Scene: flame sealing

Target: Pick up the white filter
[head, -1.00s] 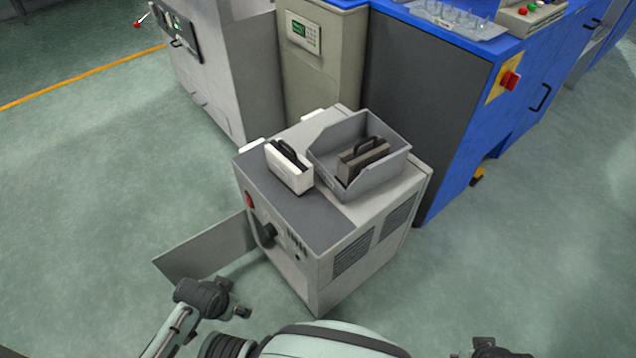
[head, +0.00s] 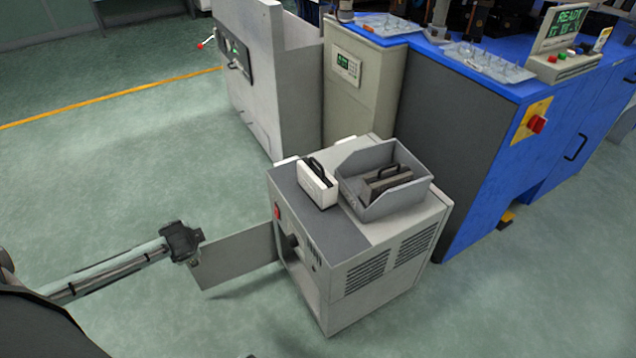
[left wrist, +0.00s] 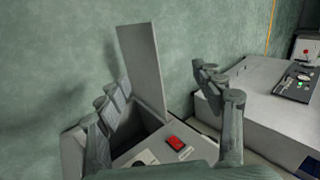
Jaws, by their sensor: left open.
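The white filter (head: 313,190), a white block with a black handle on top, stands upright on the grey cabinet (head: 357,227), just left of a grey bin (head: 396,206). A darker filter (head: 388,186) with a black handle sits in the bin. My left gripper (head: 190,244) is in the head view to the left of the cabinet, near its open door and apart from the white filter. In the left wrist view its fingers (left wrist: 160,88) are spread and empty. I cannot make out the white filter there. My right gripper is not in view.
The cabinet's open door panel (head: 235,260) sticks out to the left, close to my left gripper. A blue workbench (head: 490,190) with clear trays (head: 488,64) stands behind and to the right. A grey machine (head: 262,95) stands behind. The floor at left is clear.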

